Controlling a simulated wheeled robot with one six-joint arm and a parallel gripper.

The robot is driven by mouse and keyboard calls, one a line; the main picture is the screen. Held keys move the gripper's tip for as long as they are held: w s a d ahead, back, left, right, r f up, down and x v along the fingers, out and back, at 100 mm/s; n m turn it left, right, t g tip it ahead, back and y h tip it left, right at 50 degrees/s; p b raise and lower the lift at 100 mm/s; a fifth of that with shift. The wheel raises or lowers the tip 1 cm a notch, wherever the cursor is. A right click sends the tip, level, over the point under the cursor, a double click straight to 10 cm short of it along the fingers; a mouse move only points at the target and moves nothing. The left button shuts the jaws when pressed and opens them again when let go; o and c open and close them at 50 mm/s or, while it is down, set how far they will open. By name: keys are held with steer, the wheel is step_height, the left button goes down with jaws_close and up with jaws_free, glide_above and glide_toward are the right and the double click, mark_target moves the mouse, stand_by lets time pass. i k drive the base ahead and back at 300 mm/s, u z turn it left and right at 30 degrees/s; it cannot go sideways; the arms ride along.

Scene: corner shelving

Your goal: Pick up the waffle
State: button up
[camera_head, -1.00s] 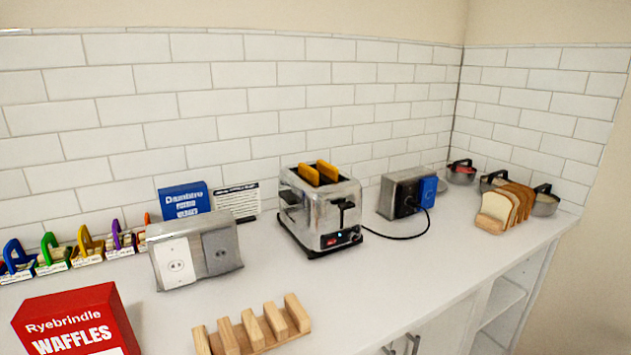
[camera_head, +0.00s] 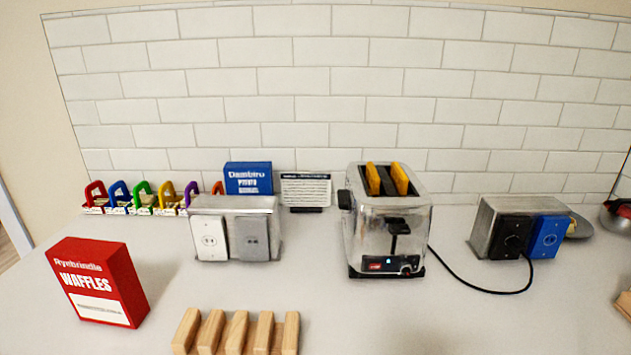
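Two golden-yellow slices, which look like waffles (camera_head: 399,178), stand in the slots of the chrome toaster (camera_head: 375,232). Their tops stick out above the toaster's top. The toaster has a dark lever and a small blue light on its front. A red box (camera_head: 97,282) labelled "Ryebrindle WAFFLES" stands at the front left of the counter. It looks closed, and its contents are hidden. My gripper is not in view.
A wooden rack (camera_head: 238,333) sits at the front edge of view. Metal outlet boxes (camera_head: 237,228) (camera_head: 518,228) flank the toaster; a black cord runs to the right one. Colored clips (camera_head: 143,196), a blue box (camera_head: 248,178) and a card (camera_head: 305,190) line the wall. The counter before the toaster is clear.

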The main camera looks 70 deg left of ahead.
mark_target(373, 180)
steer(key=u, duration=0.95)
steer(key=i, duration=0.85)
steer(key=u, duration=0.95)
